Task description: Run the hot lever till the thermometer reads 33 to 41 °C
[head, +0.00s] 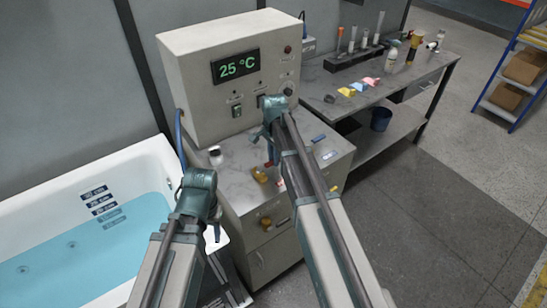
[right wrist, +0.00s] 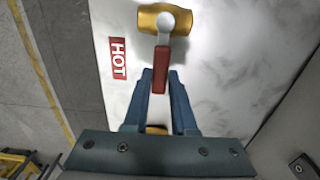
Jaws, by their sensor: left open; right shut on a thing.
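The thermometer display (head: 236,66) on the beige control box reads 25 °C in green. In the right wrist view, the hot lever (right wrist: 161,72) is a red handle on a brass valve (right wrist: 178,22), beside a red HOT label (right wrist: 118,58). My right gripper (right wrist: 160,82) is shut on the red handle near its end. In the head view, my right gripper (head: 270,155) is above the cabinet top, by the brass valve (head: 260,174); the lever is mostly hidden there. My left gripper (head: 215,228) is open and empty between the tub and the cabinet, its fingers partly hidden.
The white bathtub (head: 150,150) at left holds blue water (head: 80,240), with depth labels (head: 103,208) on its wall. A workbench (head: 420,68) with bottles stands behind right.

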